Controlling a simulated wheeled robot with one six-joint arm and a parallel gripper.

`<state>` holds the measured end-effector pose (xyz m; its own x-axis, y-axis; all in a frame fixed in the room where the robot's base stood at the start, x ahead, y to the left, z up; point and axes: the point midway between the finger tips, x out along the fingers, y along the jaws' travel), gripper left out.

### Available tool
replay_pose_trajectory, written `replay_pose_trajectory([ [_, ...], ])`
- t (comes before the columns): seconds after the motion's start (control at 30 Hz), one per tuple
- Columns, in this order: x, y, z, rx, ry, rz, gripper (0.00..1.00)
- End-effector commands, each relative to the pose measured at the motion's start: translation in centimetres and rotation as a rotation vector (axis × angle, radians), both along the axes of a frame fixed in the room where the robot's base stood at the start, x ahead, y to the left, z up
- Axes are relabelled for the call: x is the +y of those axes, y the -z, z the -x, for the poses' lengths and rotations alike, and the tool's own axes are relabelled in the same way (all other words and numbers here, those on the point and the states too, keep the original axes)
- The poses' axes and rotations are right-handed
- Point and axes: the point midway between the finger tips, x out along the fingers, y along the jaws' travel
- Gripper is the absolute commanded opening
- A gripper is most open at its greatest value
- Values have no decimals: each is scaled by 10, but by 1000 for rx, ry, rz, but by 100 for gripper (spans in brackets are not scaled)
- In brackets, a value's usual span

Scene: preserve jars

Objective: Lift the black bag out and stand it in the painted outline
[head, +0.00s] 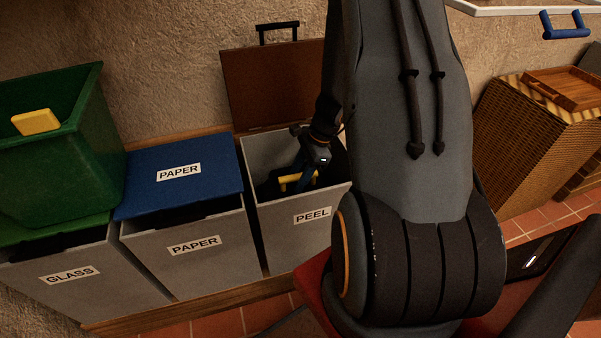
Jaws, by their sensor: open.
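The PEEL bin (278,228) is a pale grey bin with its brown lid (270,88) swung up against the wall. Inside it is a dark mass, apparently the black bag (268,190), with a yellow piece (296,180), perhaps its tie or handle, near the top. My gripper (303,180) reaches down into the bin beside the yellow piece. It is open; my arm and the bin's shade hide part of it, and I cannot tell whether it touches the bag. I cannot make out the painted outline; my arm covers much of the floor.
Left of the PEEL bin stand the PAPER bin (196,258) with a blue lid and the GLASS bin (95,285). A green crate (75,155) holding a yellow block sits on the GLASS bin. A wicker basket (532,140) stands right. Tiled floor shows in front.

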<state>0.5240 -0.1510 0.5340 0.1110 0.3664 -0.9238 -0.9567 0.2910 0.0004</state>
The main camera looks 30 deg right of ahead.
Motion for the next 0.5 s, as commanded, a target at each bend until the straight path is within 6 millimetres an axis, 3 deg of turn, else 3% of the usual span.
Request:
replay_pose_trajectory([
  [0.23, 0, 0, 0, 0, 0, 0, 38],
  [0.43, 0, 0, 0, 0, 0, 0, 5],
  [0.5, 0, 0, 0, 0, 0, 0, 0],
])
